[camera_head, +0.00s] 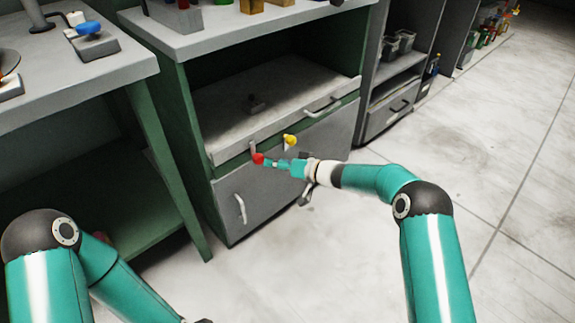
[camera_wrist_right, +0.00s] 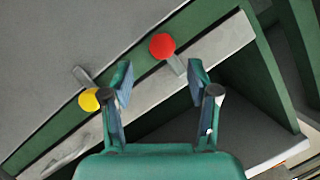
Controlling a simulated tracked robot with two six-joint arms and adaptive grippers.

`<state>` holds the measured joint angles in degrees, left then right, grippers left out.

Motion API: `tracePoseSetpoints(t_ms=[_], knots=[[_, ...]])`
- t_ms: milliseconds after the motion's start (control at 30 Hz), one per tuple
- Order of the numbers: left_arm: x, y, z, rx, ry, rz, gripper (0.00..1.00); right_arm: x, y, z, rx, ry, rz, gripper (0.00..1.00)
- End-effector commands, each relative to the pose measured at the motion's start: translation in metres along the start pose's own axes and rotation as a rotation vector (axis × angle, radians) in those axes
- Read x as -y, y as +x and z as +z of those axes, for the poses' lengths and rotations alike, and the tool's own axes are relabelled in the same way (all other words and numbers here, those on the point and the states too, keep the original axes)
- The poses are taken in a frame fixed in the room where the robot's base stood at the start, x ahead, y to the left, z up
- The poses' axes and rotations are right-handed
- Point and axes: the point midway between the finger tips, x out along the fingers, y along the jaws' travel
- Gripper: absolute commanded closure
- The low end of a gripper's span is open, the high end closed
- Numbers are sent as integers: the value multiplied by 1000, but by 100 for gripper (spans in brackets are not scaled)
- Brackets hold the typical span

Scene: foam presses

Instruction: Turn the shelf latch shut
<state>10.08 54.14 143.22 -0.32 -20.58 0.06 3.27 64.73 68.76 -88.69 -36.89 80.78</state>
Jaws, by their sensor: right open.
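A latch with a red knob (camera_head: 258,158) hangs by a short grey bar at the front edge of the pull-out shelf (camera_head: 235,146). A second latch with a yellow knob (camera_head: 290,139) sits to its right, by the top of the grey door (camera_head: 280,187). My right gripper (camera_head: 273,163) is close to the red knob. In the right wrist view it is open (camera_wrist_right: 160,70), with the red knob (camera_wrist_right: 162,46) just beyond the fingertips and the yellow knob (camera_wrist_right: 89,100) left of the left finger. Contact cannot be told.
A grey-topped green bench (camera_head: 125,70) stands on the left. A shelf handle (camera_head: 322,108) and a door handle (camera_head: 240,208) stick out of the cabinet front. Another shelf unit (camera_head: 400,75) stands behind. The floor (camera_head: 470,130) on the right is clear.

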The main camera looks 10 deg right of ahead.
Motion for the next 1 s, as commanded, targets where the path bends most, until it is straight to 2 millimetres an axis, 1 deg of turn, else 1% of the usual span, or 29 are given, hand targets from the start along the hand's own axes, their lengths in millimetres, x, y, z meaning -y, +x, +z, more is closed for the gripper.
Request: tracePoseSetpoints(t_ms=[33,100,200,300,800,867,933,1000], knots=[[0,0,0,0,0,0,43,0,-9,0,0,1,2,40],[0,0,0,0,0,0,43,-1,-19,-1,-1,0,2,40],[0,0,0,0,0,0,43,-1,-29,0,-1,1,1,40],[0,0,0,0,0,0,43,-1,-35,0,-1,0,1,40],[0,0,0,0,0,0,43,-1,-37,0,-1,0,0,40],[0,0,0,0,0,0,43,-2,-38,0,-2,1,2,40],[0,0,0,0,0,0,43,-7,-42,-4,-9,2,11,40],[0,1,0,0,0,0,43,-7,-46,12,14,38,13,40]])
